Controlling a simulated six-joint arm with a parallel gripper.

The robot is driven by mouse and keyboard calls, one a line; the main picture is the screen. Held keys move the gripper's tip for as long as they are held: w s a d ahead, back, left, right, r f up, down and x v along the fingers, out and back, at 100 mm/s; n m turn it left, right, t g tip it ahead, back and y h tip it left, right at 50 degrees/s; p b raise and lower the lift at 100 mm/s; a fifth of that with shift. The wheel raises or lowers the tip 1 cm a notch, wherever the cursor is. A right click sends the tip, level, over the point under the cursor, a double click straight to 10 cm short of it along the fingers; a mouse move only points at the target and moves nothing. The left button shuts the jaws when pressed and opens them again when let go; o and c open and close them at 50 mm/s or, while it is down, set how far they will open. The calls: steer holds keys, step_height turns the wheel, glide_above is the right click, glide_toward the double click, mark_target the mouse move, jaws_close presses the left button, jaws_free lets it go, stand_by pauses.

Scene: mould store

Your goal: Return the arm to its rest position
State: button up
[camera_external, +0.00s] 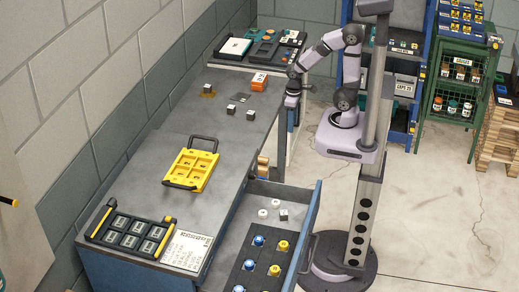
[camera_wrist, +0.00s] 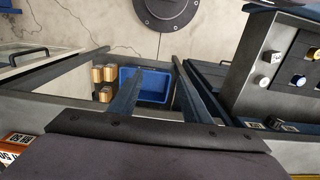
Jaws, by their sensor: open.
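My gripper (camera_external: 291,101) hangs pointing down near the bench's right edge, apart from the objects on top. In the wrist view my gripper (camera_wrist: 155,65) has its two dark fingers apart, with nothing held between them. A blue bin (camera_wrist: 154,84) shows beyond and between the fingers, lower down.
The grey bench (camera_external: 185,125) carries a yellow tray (camera_external: 190,170), a dark case (camera_external: 130,232), an orange box (camera_external: 259,81) and several small blocks. An open drawer (camera_external: 312,225) juts out at the front. A green shelf (camera_external: 455,90) stands at the right. Bare floor lies between.

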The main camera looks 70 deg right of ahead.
step_height(320, 180, up, 19)
steer(key=p, duration=1.7)
step_height(320, 180, down, 41)
steer(key=b, duration=4.1)
